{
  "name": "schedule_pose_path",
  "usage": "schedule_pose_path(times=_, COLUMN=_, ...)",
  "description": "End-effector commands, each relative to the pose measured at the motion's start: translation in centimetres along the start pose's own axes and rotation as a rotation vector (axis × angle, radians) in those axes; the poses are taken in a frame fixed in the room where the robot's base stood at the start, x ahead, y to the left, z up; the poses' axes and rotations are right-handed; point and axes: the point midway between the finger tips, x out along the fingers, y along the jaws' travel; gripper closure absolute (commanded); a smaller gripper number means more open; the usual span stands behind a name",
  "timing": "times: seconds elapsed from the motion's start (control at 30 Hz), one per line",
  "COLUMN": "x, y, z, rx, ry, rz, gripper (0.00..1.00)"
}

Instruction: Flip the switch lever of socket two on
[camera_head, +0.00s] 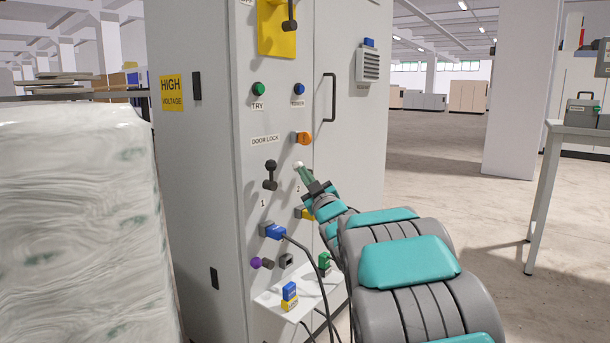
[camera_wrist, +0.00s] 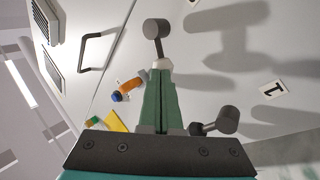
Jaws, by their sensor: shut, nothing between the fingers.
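My gripper (camera_head: 299,167) is shut and empty in front of the cabinet, its green fingers ending in a pale tip. In the wrist view the gripper (camera_wrist: 161,65) overlaps the lower shaft of a dark knobbed lever (camera_wrist: 156,29). By its position beside lever one, this is socket two's lever; I cannot tell whether the tip touches it. In the head view that lever is not discernible near my gripper. Lever one (camera_head: 270,176) hangs on the left above label 1 (camera_head: 263,203); it also shows in the wrist view (camera_wrist: 226,121), beside its label (camera_wrist: 277,92).
A blue plug (camera_head: 273,231) with a dark cable sits below lever one. A yellow part (camera_head: 307,214) is partly behind my gripper. An orange knob (camera_head: 302,138) and door handle (camera_head: 329,96) are above. A small shelf (camera_head: 268,299) juts out below. A wrapped stack (camera_head: 75,220) stands left.

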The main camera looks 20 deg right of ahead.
Motion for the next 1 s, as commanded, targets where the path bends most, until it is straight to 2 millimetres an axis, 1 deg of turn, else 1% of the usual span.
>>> schedule_pose_path(times=0.27, x=0.6, y=0.7, z=-1.0, rx=0.099, ry=-0.068, rz=0.0, gripper=1.0)
schedule_pose_path(times=0.47, x=1.3, y=1.7, z=-1.9, rx=0.243, ry=-0.166, rz=0.0, gripper=1.0)
schedule_pose_path(times=0.9, x=2.5, y=3.3, z=-2.6, rx=0.576, ry=-0.4, rz=0.0, gripper=1.0)
schedule_pose_path(times=0.97, x=2.6, y=3.4, z=-2.5, rx=0.612, ry=-0.426, rz=0.0, gripper=1.0)
schedule_pose_path(times=1.0, x=2.5, y=3.5, z=-2.3, rx=0.603, ry=-0.425, rz=0.0, gripper=1.0)
